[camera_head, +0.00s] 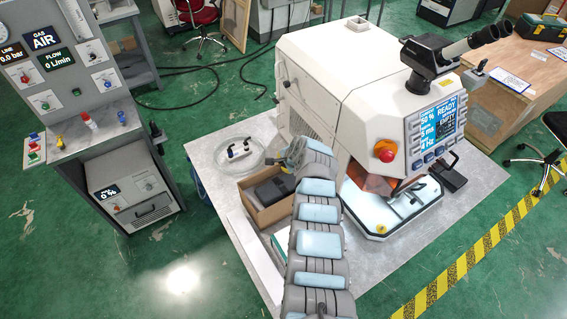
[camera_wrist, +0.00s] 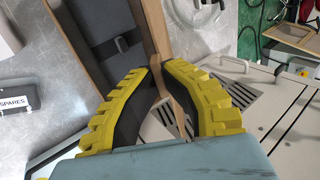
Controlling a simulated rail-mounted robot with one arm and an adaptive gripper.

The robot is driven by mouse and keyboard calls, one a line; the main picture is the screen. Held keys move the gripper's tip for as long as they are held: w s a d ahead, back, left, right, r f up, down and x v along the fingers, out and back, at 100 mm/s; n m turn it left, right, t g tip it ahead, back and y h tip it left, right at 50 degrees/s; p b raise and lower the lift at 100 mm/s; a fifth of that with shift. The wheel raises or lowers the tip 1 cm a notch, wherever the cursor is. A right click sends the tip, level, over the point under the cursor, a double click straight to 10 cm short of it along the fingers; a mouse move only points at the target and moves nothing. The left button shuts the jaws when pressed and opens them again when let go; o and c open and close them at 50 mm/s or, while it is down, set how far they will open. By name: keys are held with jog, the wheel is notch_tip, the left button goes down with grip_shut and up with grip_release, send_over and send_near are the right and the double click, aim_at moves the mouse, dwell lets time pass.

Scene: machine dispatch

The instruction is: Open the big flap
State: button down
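The white machine (camera_head: 345,85) stands on the grey table, with a large light housing and a seam across its top. An orange-tinted window (camera_head: 377,182) sits low on its front. I cannot tell for sure which panel is the big flap. In the wrist view, a pale machine panel (camera_wrist: 275,95) with dark slotted vents shows to the right, with a small handle (camera_wrist: 232,62) near it. My gripper (camera_wrist: 161,66) has two yellow ribbed fingers, tips close but apart, with nothing clearly held. A cardboard edge shows between them.
A cardboard box (camera_head: 262,212) with a dark case (camera_head: 275,190) lies beside the machine, close by my arm. A microscope eyepiece (camera_head: 470,42) sticks out at the machine's upper right. A gas panel (camera_head: 75,75) stands at left.

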jog(key=shift+d, duration=0.1)
dwell(0.4)
jog(key=c, duration=1.2)
grip_release()
jog(key=shift+r, duration=0.15)
jog(key=shift+v, duration=5.85)
jog(key=shift+s+d, duration=0.1)
